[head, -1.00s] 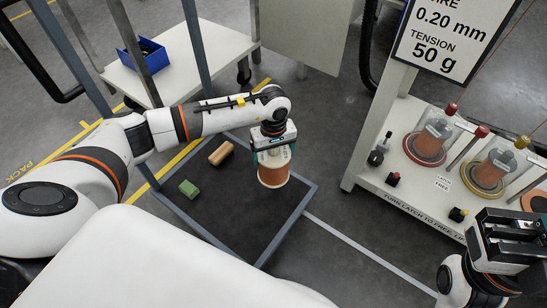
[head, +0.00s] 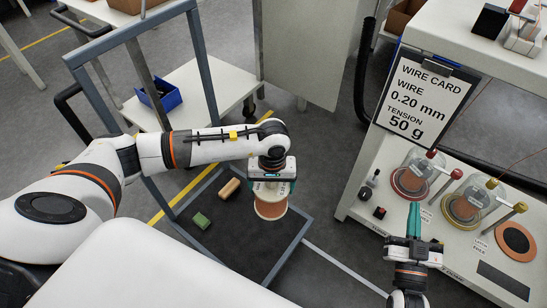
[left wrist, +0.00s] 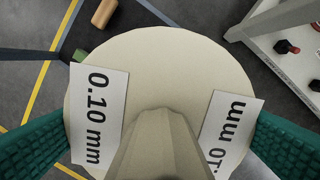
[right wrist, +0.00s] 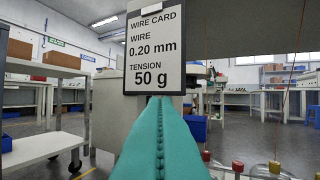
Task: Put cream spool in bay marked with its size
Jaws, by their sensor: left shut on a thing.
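My left gripper (head: 272,187) is shut on the cream spool (head: 270,210) and holds it over the dark-floored cart, apart from the cart's blocks. In the left wrist view the spool's round cream face (left wrist: 180,60) lies between the teal fingers, with two white labels; one reads 0.10 mm (left wrist: 97,115), the other is upside down and partly hidden. My right gripper (head: 414,220) is shut and empty, in front of the white bench; its teal fingers (right wrist: 160,130) meet, pointing towards the wire card (head: 422,97), which reads WIRE 0.20 mm, TENSION 50 g.
The white bench holds two clear-covered copper spools, one with a red knob (head: 413,177) and one with a yellow knob (head: 470,203). An orange disc (head: 516,241) lies to their right. A green block (head: 201,220) and a tan block (head: 229,188) lie in the cart (head: 240,245).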

